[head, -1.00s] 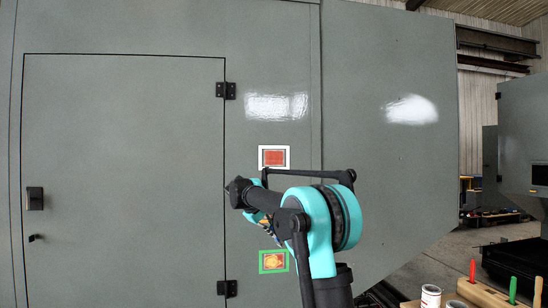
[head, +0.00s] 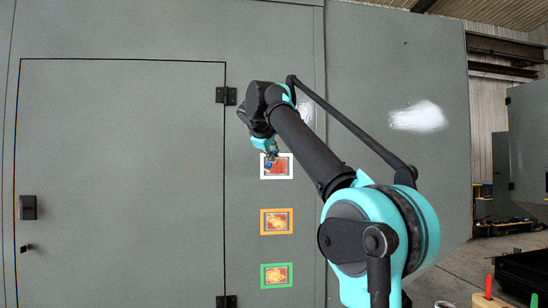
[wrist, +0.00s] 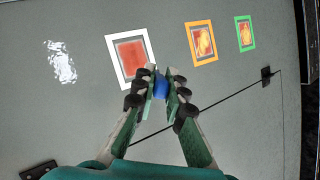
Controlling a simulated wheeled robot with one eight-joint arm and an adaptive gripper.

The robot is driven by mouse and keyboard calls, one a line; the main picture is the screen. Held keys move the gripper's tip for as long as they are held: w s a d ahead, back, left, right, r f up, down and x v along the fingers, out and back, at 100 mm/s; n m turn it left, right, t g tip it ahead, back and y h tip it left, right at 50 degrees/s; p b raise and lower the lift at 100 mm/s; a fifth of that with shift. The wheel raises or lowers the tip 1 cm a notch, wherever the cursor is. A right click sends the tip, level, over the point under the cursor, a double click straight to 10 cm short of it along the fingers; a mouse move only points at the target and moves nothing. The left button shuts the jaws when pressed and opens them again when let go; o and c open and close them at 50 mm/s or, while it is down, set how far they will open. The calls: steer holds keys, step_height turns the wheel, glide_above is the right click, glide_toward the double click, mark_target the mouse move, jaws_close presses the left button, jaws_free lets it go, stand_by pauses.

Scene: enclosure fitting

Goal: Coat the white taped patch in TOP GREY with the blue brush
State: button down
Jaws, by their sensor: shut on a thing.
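The white taped patch (head: 284,172) is on the grey cabinet wall, right of the door. Inside its white tape frame the surface is red-brown. It also shows in the wrist view (wrist: 131,54), upper left of my gripper, with a fairly even red fill. My gripper (wrist: 158,84) is shut on the blue brush (wrist: 160,87), whose blue handle shows between the fingers. In the head view, my gripper (head: 271,150) is at the upper left part of the white patch. The bristles are hidden, so I cannot tell whether they touch the wall.
An orange-taped patch (head: 277,222) and a green-taped patch (head: 277,275) lie below the white one, both blotchy yellow and red. Black hinges (head: 226,96) edge the door. A red-handled brush (head: 489,286) stands at lower right.

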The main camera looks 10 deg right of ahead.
steer(key=shift+w, duration=3.55)
